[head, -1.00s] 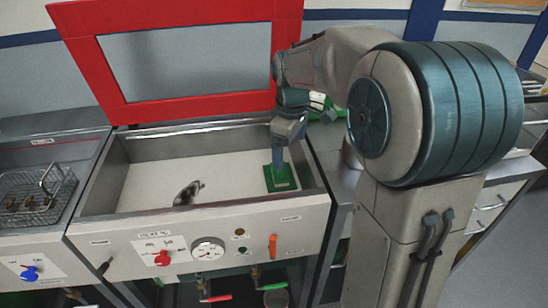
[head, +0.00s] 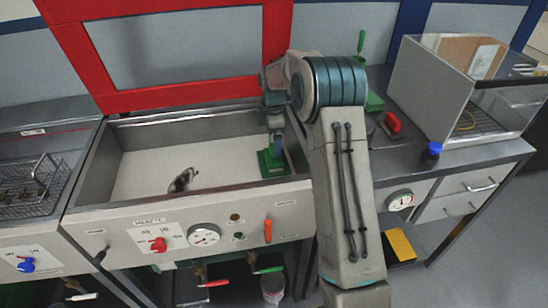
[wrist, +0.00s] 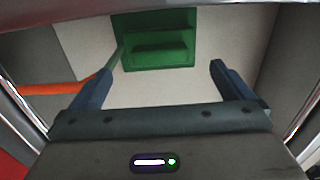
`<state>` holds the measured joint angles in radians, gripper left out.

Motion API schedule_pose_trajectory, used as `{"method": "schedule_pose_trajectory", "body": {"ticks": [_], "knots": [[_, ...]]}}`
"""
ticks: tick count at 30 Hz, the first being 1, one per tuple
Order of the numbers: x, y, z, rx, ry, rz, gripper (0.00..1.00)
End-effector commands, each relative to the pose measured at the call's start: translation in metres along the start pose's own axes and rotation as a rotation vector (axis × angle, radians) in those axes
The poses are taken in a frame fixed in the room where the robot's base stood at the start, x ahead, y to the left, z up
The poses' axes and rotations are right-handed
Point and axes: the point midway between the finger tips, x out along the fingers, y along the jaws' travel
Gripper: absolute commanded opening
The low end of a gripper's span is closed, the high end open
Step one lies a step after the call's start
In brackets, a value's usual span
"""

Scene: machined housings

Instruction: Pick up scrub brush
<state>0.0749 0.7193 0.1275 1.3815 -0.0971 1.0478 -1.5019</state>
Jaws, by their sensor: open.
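No thing shows clearly as a scrub brush. A small red block-like item (head: 392,123) on the right-hand counter looks most like one, but its bristles cannot be made out. My gripper (head: 273,143) hangs inside the steel tank, at the right end, well left of the red item. Its blue fingers stand apart and empty in the wrist view (wrist: 160,78). Beyond the fingertips lies a green block with a raised top (wrist: 155,45); the head view shows this green block (head: 272,165) just below my gripper.
A wire basket (head: 30,185) is left.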

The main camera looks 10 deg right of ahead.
Motion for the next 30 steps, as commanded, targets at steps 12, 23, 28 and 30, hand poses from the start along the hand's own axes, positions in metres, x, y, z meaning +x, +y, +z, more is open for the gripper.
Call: {"method": "schedule_pose_trajectory", "body": {"ticks": [12,23,28,30], "knots": [[0.043,0.0,0.001,0.001,0.0,-0.003,1.0],[0.076,0.001,0.001,0.001,0.0,0.002,1.0],[0.076,0.001,0.001,0.001,0.0,0.002,0.92],[0.076,0.001,0.001,0.001,0.0,0.002,0.72]]}}
